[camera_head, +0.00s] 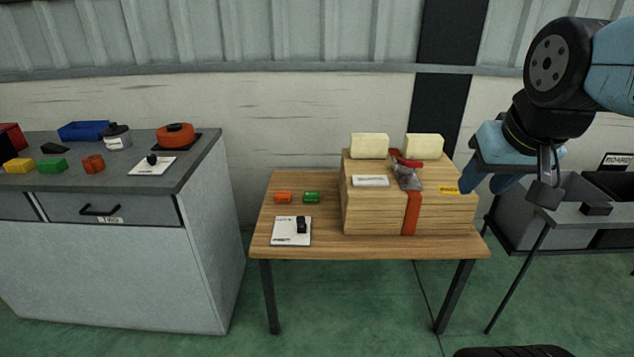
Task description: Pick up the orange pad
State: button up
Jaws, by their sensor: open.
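My gripper (515,182) hangs in the air at the right, beyond the right end of the wooden crate, far from both orange blocks. It is open, with nothing visible between its jaws.
A wooden crate (375,212) with an orange strap and two pale blocks fills the table's right half. A white plate (291,231) with a black knob lies at front left. The counter (120,270) holds several items. Grey bins (515,240) stand at right.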

aim_at(280, 196)
jog(key=z, duration=0.2)
jog(key=i, duration=1.65)
jog(key=u, duration=0.8)
jog(key=k, duration=0.8)
jog(key=u, duration=0.2)
jog(key=i, duration=0.8)
jog(key=z, duration=0.1)
